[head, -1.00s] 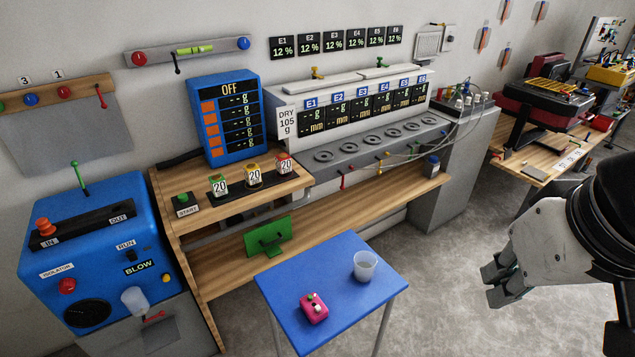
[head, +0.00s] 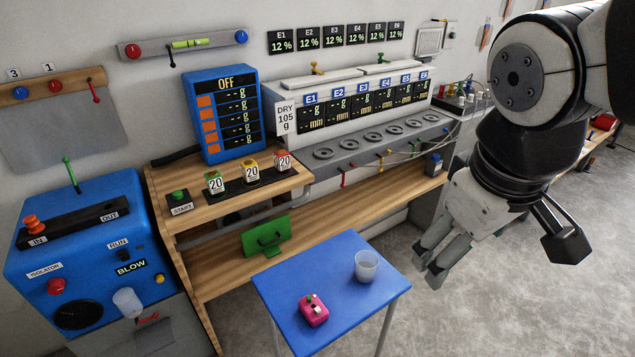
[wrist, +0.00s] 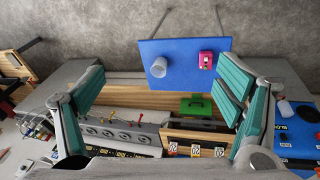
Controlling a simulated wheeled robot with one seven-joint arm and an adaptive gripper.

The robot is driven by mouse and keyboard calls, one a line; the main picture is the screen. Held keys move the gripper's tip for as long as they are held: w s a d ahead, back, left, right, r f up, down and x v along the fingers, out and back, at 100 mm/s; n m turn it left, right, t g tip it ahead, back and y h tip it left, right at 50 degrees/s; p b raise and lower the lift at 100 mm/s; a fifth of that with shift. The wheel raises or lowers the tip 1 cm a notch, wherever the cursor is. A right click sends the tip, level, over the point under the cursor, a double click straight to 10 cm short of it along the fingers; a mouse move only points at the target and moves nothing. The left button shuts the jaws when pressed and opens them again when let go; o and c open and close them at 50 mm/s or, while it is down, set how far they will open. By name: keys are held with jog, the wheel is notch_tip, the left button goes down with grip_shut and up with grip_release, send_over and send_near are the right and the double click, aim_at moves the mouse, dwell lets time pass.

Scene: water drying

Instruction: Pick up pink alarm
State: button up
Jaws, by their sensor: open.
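The pink alarm (head: 313,309) is a small pink box with a white part and a green part on top. It lies on the blue table (head: 300,268), toward the front. In the wrist view the pink alarm (wrist: 206,59) sits near the right edge of the blue table (wrist: 187,83). My gripper (head: 433,262) is in the air to the right of the table, pointing down, apart from the alarm. Its two fingers show wide apart and empty in the wrist view (wrist: 165,90).
A clear cup (head: 366,266) stands on the blue table, right of and behind the alarm. A green handled panel (head: 266,237) is on the wooden bench shelf behind the table. A blue machine (head: 85,255) stands at the left. The grey floor right of the table is clear.

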jog(key=w+a+f+n+h+b, duration=0.1)
jog(key=w+a+f+n+b, duration=0.2)
jog(key=w+a+f+n, duration=0.4)
jog(key=n+h+b, duration=0.1)
jog(key=n+b, duration=0.8)
jog(key=n, duration=0.4)
send_over(314, 306)
jog(key=a, duration=0.2)
jog(key=shift+g, duration=0.3)
jog(key=f, duration=3.3)
jog(key=shift+s+d, duration=0.1)
jog(key=shift+s, duration=0.1)
jog(key=x, duration=0.2)
jog(key=s+b+x, duration=0.1)
jog(key=x, duration=0.1)
jog(key=shift+w+d+f, duration=0.1)
jog(key=shift+w+f, duration=0.05)
jog(key=shift+f, duration=0.2)
jog(key=shift+w+d+f, duration=0.1)
jog(key=shift+f, duration=0.3)
jog(key=shift+c, duration=0.3)
jog(key=c, duration=1.3)
